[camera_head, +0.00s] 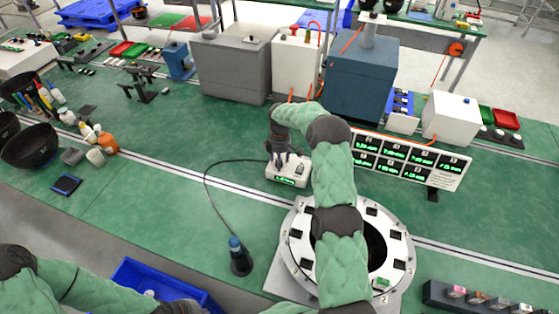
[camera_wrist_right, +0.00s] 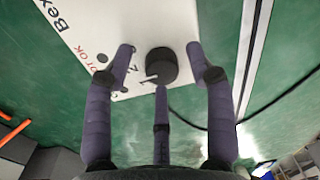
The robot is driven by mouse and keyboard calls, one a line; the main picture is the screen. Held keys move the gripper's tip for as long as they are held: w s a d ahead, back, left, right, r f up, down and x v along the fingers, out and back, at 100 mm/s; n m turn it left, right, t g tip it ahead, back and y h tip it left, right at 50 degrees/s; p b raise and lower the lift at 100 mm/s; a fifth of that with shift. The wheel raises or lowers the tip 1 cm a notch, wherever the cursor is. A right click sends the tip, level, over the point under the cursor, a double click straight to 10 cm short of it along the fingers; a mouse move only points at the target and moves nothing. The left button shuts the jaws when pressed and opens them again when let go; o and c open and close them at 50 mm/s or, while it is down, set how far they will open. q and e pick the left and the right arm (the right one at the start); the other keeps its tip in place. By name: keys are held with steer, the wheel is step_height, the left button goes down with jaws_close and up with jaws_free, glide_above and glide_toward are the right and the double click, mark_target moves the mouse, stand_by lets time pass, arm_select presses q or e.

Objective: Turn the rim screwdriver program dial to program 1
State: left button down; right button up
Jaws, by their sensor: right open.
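The screwdriver controller is a small white box (camera_head: 287,172) with a green lit display, on the green bench in the head view. In the right wrist view its white panel (camera_wrist_right: 160,22) carries a round black dial (camera_wrist_right: 161,66) with a white pointer mark toward the lower left. Small printed marks beside the dial are too small to read surely. My right gripper (camera_head: 284,155) is over the box; in the wrist view its three fingers (camera_wrist_right: 163,73) are spread around the dial, with space between. Whether any finger touches it is unclear.
The corded screwdriver (camera_head: 238,256) stands in a black holder left of a round numbered fixture (camera_head: 296,262), which my right arm crosses. A display board (camera_head: 410,160) stands to the right. Large grey (camera_head: 235,62) and blue (camera_head: 360,85) boxes stand behind.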

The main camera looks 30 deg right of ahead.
jaws_close()
steer(key=shift+s+n, duration=0.1)
steer(key=shift+n, duration=0.4)
stand_by(0.5)
steer(key=n, duration=0.3)
steer(key=shift+d+n+h+b, duration=0.1)
steer(key=shift+n+h+b, duration=0.25)
steer(key=shift+n, duration=1.65)
